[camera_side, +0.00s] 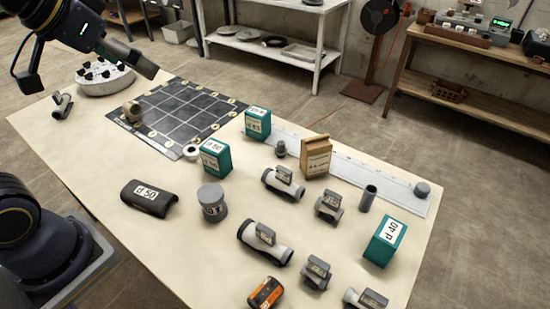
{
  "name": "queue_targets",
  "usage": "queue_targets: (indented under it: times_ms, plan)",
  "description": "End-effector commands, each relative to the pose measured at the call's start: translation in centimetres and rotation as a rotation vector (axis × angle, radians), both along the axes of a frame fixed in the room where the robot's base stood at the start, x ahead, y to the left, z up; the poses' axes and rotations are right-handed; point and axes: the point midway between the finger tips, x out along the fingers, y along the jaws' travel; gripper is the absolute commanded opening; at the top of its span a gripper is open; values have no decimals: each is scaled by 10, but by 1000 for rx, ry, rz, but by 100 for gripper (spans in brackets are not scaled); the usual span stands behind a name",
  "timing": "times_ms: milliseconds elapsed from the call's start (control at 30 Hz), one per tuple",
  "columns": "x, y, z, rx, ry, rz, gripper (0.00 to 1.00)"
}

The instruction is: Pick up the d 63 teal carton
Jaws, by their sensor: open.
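The d 63 teal carton (257,123) stands upright near the table's back edge, right of the dark grid mat. Its white label is small but appears to read d 63. Two similar teal cartons stand apart from it: one marked d 50 (216,158) nearer the front, and one marked d 40 (385,242) at the right. My gripper (150,68) is at the upper left, above the far left part of the table. It is open, holds nothing visible, and is well apart from the d 63 carton.
A brown carton (316,157) and a small grey fitting (281,149) stand right of the d 63 carton. The grid mat (180,112) lies left of it, with a white tape roll (192,152) at its edge. Several pipe fittings cover the table's right half.

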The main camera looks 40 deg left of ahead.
Motion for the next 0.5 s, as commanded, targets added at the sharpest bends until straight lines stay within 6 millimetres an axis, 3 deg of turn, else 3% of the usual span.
queue_targets:
  times_ms: [133, 267, 367, 500]
  plan:
    - [80, 6, 28, -5, -24, 13, 100]
    - [156, 13, 24, -7, -15, 27, 100]
    - [214, 22, 0, -5, 12, 40, 100]
    - [277, 34, -58, -4, 75, 58, 100]
